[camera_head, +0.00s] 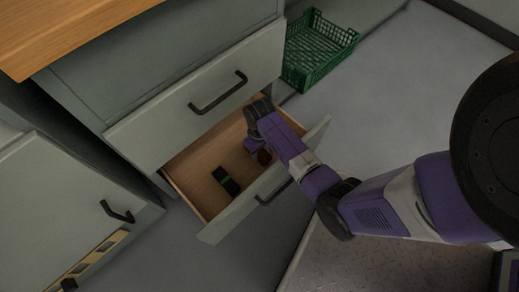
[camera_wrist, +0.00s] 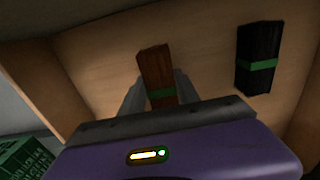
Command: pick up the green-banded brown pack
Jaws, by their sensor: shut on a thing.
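The green-banded brown pack (camera_wrist: 155,70) is between the two fingers of my gripper (camera_wrist: 160,92) in the wrist view. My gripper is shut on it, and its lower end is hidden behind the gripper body. In the head view a small dark reddish part of the brown pack (camera_head: 263,157) shows beside my gripper (camera_head: 256,150), inside the open drawer (camera_head: 207,150). I cannot tell whether the pack touches the drawer floor.
A black pack with a green band (camera_head: 226,181) lies in the same drawer, apart from my gripper; it also shows in the wrist view (camera_wrist: 259,60). A closed drawer front (camera_head: 200,98) is above. A green crate (camera_head: 318,50) stands behind on the floor.

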